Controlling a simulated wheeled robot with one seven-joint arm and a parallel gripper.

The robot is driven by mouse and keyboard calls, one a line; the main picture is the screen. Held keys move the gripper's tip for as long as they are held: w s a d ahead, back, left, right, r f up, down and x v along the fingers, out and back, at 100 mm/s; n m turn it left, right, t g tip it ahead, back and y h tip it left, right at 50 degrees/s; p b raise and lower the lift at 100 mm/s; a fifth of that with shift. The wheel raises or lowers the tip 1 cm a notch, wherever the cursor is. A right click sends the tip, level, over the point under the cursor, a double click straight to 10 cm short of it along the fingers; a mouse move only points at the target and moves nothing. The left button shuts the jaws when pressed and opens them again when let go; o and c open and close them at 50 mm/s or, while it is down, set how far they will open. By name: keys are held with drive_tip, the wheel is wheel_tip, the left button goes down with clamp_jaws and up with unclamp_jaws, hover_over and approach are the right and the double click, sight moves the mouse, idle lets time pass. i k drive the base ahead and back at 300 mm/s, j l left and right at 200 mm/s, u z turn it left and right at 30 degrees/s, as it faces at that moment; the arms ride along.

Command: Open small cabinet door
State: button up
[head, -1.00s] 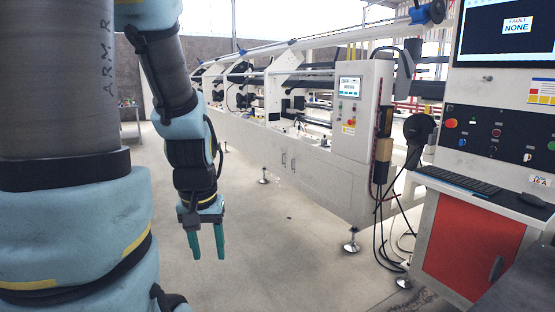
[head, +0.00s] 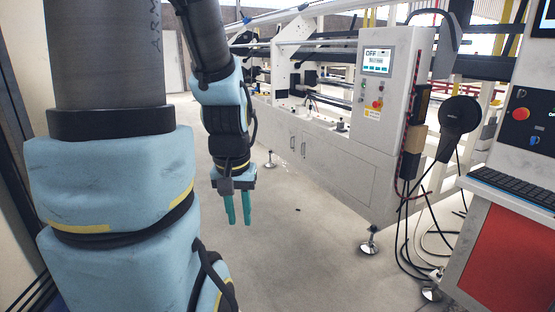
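Small cabinet doors with two dark upright handles (head: 298,146) show in the low white front of the long machine, right of my gripper and farther off. They look shut. My gripper (head: 239,210) hangs downward over the bare floor, its two teal fingers apart with nothing between them. It is clear of the doors. A red door panel (head: 500,262) is on the console at the right edge, cut off by the frame. Which of these the task means I cannot tell.
The white control cabinet (head: 383,110), with a screen reading OFF, rises from the machine. A machine foot (head: 370,245) and loose black cables (head: 405,225) are on the floor to the right. A keyboard (head: 515,188) lies on the console shelf. The floor (head: 300,270) ahead is clear.

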sight(286, 134)
drive_tip(key=i, duration=2.25)
drive_tip(key=i+u, duration=0.1)
drive_tip(key=i, duration=0.4)
drive_tip(key=i+l+u, duration=0.15)
drive_tip(key=i, duration=0.35)
drive_tip(key=i+l+u, duration=0.1)
drive_tip(key=i, duration=0.4)
drive_tip(key=i+l+u, duration=0.1)
drive_tip(key=i, duration=0.35)
drive_tip(key=i+l+u, duration=0.25)
drive_tip(key=i, duration=0.15)
drive_tip(key=i+l+u, duration=0.3)
drive_tip(key=i+l, duration=0.05)
drive_tip(key=i, duration=0.05)
